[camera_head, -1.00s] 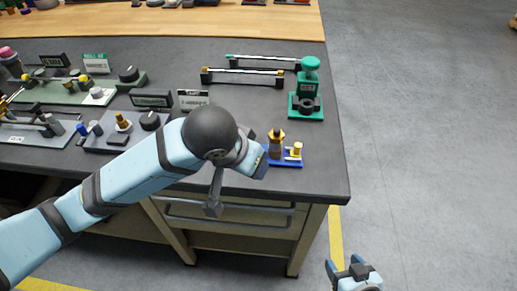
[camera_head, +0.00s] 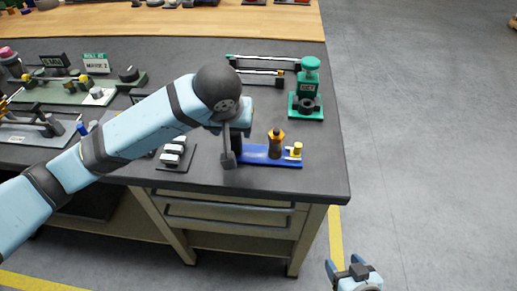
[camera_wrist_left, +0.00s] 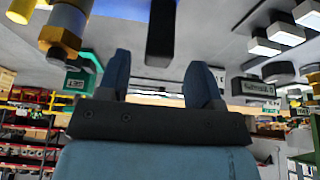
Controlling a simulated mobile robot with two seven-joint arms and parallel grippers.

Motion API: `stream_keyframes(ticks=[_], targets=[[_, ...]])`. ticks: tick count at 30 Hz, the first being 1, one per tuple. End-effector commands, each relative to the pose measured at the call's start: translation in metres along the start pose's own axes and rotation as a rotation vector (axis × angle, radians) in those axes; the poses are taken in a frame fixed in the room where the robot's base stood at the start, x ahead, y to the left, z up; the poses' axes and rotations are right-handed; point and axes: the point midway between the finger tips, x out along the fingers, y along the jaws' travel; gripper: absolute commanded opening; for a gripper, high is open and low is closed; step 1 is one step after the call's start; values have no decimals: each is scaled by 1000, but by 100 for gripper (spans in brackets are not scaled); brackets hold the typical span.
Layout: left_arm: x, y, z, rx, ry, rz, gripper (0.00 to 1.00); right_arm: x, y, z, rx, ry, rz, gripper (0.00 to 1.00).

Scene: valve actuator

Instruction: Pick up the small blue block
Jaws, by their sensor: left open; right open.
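A blue base (camera_head: 270,156) lies near the table's front right corner and carries a brass-and-dark valve fitting (camera_head: 276,143) and a small yellow-topped part (camera_head: 295,150). The valve fitting also shows at upper left there (camera_wrist_left: 66,28). My right gripper (camera_head: 349,268) is open and empty, beyond the table's right edge.
A green press-like device (camera_head: 307,97) stands behind the blue base. White blocks on a dark plate (camera_head: 173,154) lie to its left. Barred fixtures (camera_head: 262,76) and label stands (camera_head: 95,63) stand further back.

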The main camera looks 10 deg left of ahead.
Motion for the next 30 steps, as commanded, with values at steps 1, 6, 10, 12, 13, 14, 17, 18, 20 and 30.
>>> stream_keyframes(ticks=[1,6,10,12,13,14,17,18,20,30], targets=[[5,0,1,0,-1,-2,60,0,0,0,0,0,0,63],[30,1,3,0,-1,-3,60,0,0,0,0,0,0,63],[46,2,3,0,-2,-2,60,0,0,0,0,0,0,63],[50,2,3,0,0,-1,60,0,0,0,0,0,0,63],[51,2,3,0,0,-1,60,0,0,0,0,0,0,63],[51,2,3,0,0,0,60,0,0,0,0,0,0,63],[51,2,3,0,0,0,60,0,0,0,0,0,0,63],[51,2,3,0,0,0,60,0,0,0,0,0,0,63],[51,2,3,0,0,0,55,0,0,0,0,0,0,63],[50,2,2,0,2,1,0,0,0,0,0,0,0,63]])
